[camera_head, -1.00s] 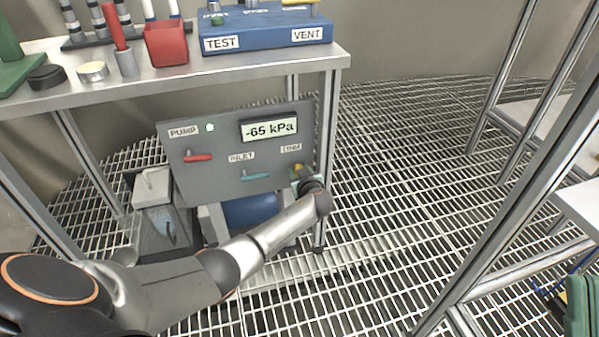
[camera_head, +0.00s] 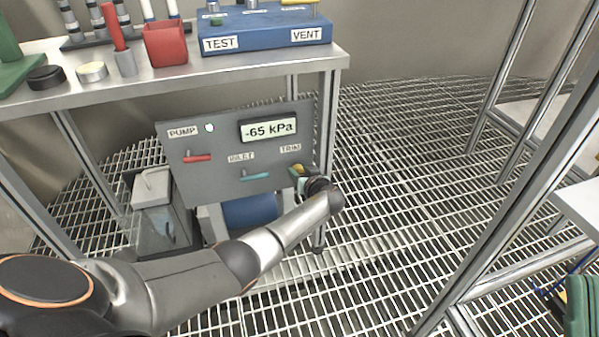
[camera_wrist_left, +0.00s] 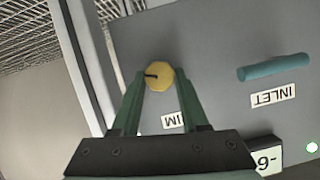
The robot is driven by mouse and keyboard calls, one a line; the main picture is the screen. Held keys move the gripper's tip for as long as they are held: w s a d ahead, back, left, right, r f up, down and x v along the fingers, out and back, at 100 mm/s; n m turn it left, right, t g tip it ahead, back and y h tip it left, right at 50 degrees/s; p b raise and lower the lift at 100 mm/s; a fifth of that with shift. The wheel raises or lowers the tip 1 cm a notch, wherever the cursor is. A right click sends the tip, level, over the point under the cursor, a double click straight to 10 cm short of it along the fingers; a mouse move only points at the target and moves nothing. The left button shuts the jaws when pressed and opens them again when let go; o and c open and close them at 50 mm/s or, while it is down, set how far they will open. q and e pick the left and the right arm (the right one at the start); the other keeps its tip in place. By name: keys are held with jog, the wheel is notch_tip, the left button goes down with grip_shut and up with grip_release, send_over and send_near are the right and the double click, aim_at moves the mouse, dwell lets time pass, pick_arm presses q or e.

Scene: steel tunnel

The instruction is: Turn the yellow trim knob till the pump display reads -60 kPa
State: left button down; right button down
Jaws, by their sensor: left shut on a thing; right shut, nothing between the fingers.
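The grey pump panel (camera_head: 222,158) hangs below the steel table. Its display (camera_head: 268,129) reads -65 kPa. The yellow trim knob (camera_head: 297,169) is at the panel's lower right, partly hidden by my left gripper (camera_head: 303,176). In the left wrist view the round yellow knob (camera_wrist_left: 161,76) has a dark mark pointing left. My left gripper (camera_wrist_left: 157,82) is shut on it, with one green finger on each side. The TRIM label is partly covered by a finger. My right gripper is not in view.
A red PUMP lever (camera_head: 198,158) and a teal INLET lever (camera_head: 256,177) are left of the knob. A table leg (camera_head: 328,130) stands close to the panel's right edge. A blue TEST/VENT box (camera_head: 265,32) is on the table. Open grating lies to the right.

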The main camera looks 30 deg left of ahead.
pick_arm(q)
jog(key=shift+c, duration=2.1)
grip_release()
jog(key=p+v, duration=0.6)
jog(key=v, duration=0.6)
jog(key=shift+d, duration=0.3)
pick_arm(e)
notch_tip(320, 180, up, 7)
jog(key=shift+s+d+m, duration=0.15)
jog(key=shift+d+m, duration=0.15)
jog(key=shift+d, duration=0.15)
pick_arm(q)
jog(key=shift+s, duration=0.1)
pick_arm(e)
jog(key=shift+t, duration=0.3)
